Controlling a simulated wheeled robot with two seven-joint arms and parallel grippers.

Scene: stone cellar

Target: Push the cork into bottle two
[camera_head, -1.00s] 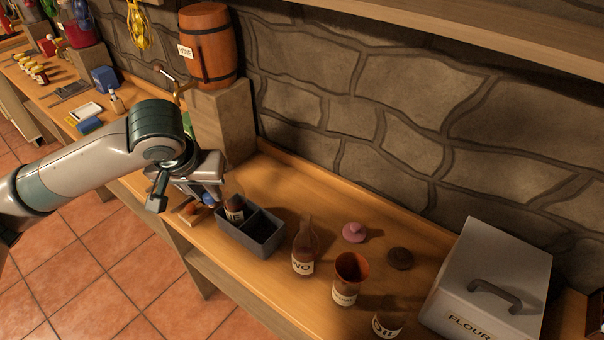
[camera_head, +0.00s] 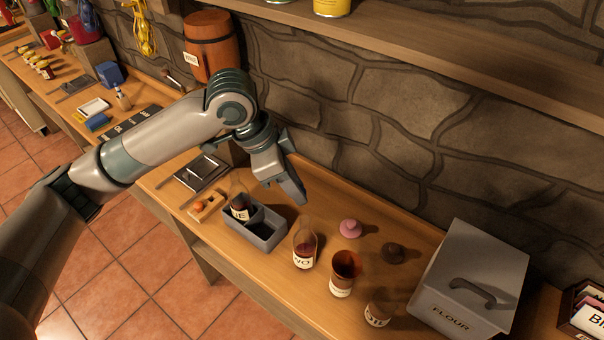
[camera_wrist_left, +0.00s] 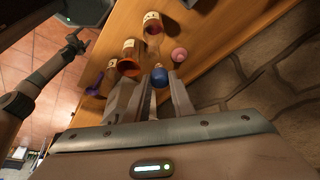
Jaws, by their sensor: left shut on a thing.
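My left gripper (camera_head: 297,196) is just above and behind the neck of a clear bottle with dark liquid (camera_head: 304,246); its partly seen label reads like "WO". In the left wrist view my left fingers (camera_wrist_left: 158,94) are shut on a blue round-topped stopper, the cork (camera_wrist_left: 159,76). The cork is hidden in the head view. The bottle (camera_wrist_left: 153,24) lies straight beyond it, neck towards the cork; I cannot tell whether they touch. At the left of the wrist view, a dark arm ends in what looks like my right gripper (camera_wrist_left: 74,45), too small to read.
A grey divided caddy (camera_head: 268,240) holds another bottle (camera_head: 240,207). A pink knob (camera_head: 350,228), a dark knob (camera_head: 392,253) and a flour box (camera_head: 470,280) are nearby. A shelf overhangs the back.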

